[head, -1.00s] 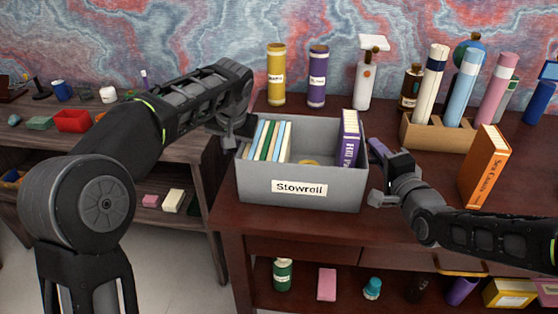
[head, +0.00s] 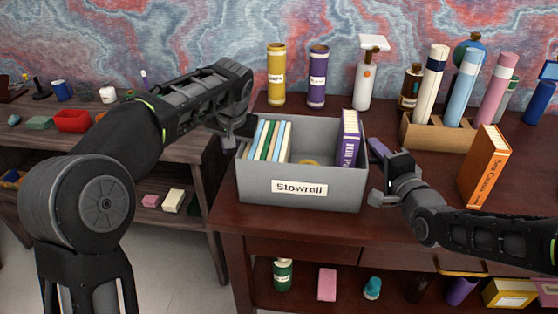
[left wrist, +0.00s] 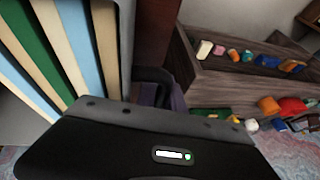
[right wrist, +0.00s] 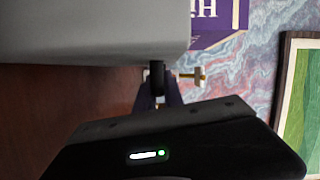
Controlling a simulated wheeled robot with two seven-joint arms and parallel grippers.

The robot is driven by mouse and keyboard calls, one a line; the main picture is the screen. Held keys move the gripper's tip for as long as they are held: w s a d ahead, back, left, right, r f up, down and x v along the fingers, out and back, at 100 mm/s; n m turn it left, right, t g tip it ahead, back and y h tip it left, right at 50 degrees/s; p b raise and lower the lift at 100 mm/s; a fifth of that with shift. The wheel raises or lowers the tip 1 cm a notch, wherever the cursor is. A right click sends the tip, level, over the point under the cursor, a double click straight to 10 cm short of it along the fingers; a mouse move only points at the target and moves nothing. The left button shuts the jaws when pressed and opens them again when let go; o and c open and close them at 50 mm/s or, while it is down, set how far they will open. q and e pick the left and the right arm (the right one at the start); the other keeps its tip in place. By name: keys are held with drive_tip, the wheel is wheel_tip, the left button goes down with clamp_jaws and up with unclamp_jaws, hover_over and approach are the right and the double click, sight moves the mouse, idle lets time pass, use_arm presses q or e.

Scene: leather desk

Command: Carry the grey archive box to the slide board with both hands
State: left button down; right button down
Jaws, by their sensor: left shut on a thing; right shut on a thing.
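The grey archive box (head: 345,190), labelled "Stowroll", is upright at the left front of the dark red-brown desk (head: 400,228). It holds several thin books (head: 268,141) at its left and a purple book (head: 349,140) at its right. My left gripper (head: 236,139) is shut on the box's left side, partly hidden by my wrist. My right gripper (head: 379,172) is shut on the box's right side. The box's grey wall fills the top left of the right wrist view (right wrist: 90,30). I cannot tell whether its base touches the desk. I cannot make out a slide board.
An orange book (head: 484,170) stands right of my right gripper. A wooden holder (head: 440,135) with several tubes stands behind it. A gap separates the left shelf (head: 185,150) from the desk.

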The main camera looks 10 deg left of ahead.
use_arm(q)
drive_tip(key=shift+r, duration=0.1)
use_arm(e)
drive_tip(key=shift+f, duration=0.1)
